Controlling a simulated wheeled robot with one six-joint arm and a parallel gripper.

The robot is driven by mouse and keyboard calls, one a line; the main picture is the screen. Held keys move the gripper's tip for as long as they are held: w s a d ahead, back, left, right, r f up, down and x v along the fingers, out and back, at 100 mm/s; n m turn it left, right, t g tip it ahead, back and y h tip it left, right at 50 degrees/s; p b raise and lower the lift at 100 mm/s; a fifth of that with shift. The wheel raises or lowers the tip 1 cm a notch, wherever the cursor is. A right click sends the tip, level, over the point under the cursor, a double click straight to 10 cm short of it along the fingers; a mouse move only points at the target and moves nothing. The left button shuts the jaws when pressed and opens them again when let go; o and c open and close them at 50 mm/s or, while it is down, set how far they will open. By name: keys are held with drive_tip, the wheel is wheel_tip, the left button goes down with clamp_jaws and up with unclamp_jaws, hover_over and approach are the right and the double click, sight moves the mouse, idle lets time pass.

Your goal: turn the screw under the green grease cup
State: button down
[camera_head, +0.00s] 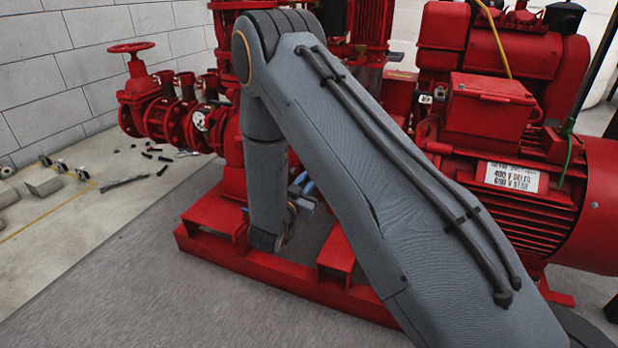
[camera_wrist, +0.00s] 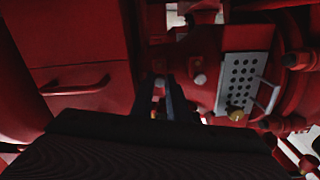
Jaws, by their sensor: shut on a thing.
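My gripper (camera_wrist: 160,88) shows in the wrist view as dark, narrow fingers reaching into the red pump machinery. It is shut on a small piece between the fingers, likely the screw; a small orange-brown spot shows there, but the fingers cover most of it. I cannot make out the green grease cup in either view. In the head view my grey arm bends down over the pumpset, and its end is mostly hidden behind my own forearm.
In the wrist view a grey perforated plate (camera_wrist: 243,82) and a brass knob (camera_wrist: 236,114) lie right of the fingers. A red housing with a handle (camera_wrist: 75,88) is at left. The head view shows a red motor (camera_head: 525,205), a handwheel valve (camera_head: 137,85) and loose hardware on the left floor.

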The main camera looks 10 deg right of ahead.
drive_tip(key=shift+n+p, duration=6.75)
drive_tip(key=shift+n, duration=2.75)
drive_tip(key=shift+f, duration=0.1)
drive_tip(key=c, duration=1.7)
unclamp_jaws()
drive_tip(key=shift+s+a, duration=0.1)
